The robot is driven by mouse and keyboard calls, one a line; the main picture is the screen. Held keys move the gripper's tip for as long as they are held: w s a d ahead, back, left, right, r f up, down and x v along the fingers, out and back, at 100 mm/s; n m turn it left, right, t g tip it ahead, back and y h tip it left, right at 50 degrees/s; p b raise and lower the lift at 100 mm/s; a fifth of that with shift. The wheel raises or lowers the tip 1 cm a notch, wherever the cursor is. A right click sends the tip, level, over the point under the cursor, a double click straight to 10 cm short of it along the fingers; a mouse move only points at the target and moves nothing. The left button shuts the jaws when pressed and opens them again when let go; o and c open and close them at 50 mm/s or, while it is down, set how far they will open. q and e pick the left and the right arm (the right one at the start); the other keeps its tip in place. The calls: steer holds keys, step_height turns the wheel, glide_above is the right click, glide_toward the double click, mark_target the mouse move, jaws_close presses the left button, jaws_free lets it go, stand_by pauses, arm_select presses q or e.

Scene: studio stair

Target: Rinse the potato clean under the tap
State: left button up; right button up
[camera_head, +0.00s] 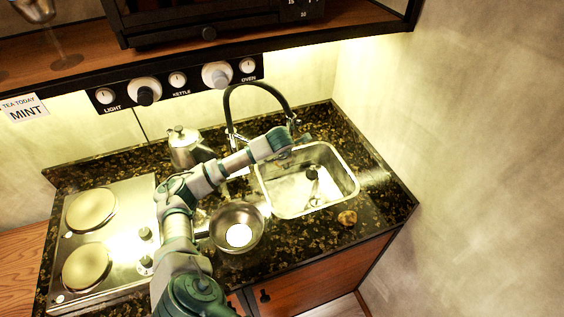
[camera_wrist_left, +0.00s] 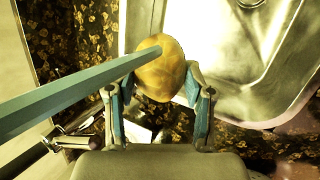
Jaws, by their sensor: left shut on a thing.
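My left gripper (camera_head: 301,139) reaches over the back edge of the steel sink (camera_head: 318,203), under the end of the black arched tap (camera_head: 262,83). In the left wrist view my left gripper (camera_wrist_left: 160,92) is shut on a yellow-brown potato (camera_wrist_left: 158,78), one finger on each side. A straight teal bar crosses that view from the left and ends at the potato; I cannot tell whether it is water. The potato is not discernible in the head view. My right gripper is not in view.
A steel bowl (camera_head: 220,226) stands left of the sink, and a small brown round thing (camera_head: 347,217) lies at its front right. A metal kettle (camera_head: 183,147) stands behind, and a hob (camera_head: 120,205) is at left. A shelf hangs above the knobs.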

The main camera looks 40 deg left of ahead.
arm_select(q)
steer(key=shift+w+d, duration=0.1)
steer(key=shift+d, duration=0.05)
stand_by(0.4)
steer(key=shift+w+d, duration=0.3)
steer(key=shift+d, duration=0.05)
steer(key=shift+s+a, duration=0.1)
steer(key=shift+a, duration=0.05)
steer(key=shift+s+a, duration=0.3)
steer(key=shift+a, duration=0.1)
steer(key=shift+w+d, duration=0.1)
steer(key=shift+d, duration=0.05)
steer(key=shift+w+d, duration=0.3)
steer(key=shift+d, duration=0.1)
steer(key=shift+s, duration=0.1)
